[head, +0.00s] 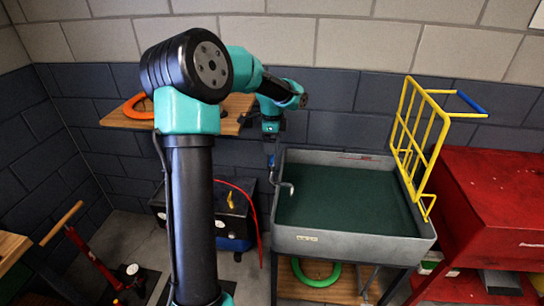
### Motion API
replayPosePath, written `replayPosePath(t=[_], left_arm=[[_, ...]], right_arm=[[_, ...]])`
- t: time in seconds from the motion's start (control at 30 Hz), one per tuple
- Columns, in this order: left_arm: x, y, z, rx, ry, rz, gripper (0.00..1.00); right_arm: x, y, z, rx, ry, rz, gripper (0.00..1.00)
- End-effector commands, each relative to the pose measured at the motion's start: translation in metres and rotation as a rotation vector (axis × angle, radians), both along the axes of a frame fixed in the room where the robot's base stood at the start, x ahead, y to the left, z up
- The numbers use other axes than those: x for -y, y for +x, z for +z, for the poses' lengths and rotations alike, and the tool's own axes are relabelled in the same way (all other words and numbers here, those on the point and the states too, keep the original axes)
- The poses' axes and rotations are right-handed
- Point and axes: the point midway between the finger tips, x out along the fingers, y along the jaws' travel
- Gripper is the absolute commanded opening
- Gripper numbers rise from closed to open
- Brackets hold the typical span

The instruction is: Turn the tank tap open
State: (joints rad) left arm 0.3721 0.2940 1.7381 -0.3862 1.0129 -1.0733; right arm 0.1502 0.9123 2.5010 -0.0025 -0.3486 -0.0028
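The grey tank (350,238) with a dark green inside stands right of centre in the head view. At its left edge is the tap, with a bent metal spout (287,186) that reaches over the rim and a small blue part (271,161) above it, which looks like its handle. My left arm rises in front, and its gripper (271,138) points down just above the blue part. The fingers are small and dark, so I cannot tell whether they are open or touch it. No water is seen. My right gripper is not in view.
A yellow rack (417,150) with a blue handle stands up at the tank's right edge. A red cabinet (495,200) stands at the right. A wooden shelf (128,117) with an orange ring is behind my arm. A red hose (258,215) hangs left of the tank.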

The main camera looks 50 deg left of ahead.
Motion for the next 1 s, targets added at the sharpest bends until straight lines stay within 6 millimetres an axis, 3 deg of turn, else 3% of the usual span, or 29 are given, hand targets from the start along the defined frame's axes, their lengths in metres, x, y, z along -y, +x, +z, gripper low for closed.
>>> replayPosePath(t=[0.2,0.4,0.8,1.0], left_arm=[[0.0,-0.001,-0.038,-0.003,-0.001,0.001,0.92],[0.0,0.0,-0.061,-0.001,-0.001,0.001,0.92],[0.0,0.0,-0.066,0.001,0.001,0.001,0.91],[0.0,0.0,-0.066,0.001,0.001,0.001,0.71]], right_arm=[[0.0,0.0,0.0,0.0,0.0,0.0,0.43],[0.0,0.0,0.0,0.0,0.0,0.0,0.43],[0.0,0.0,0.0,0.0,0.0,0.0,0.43],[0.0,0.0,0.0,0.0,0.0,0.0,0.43]])
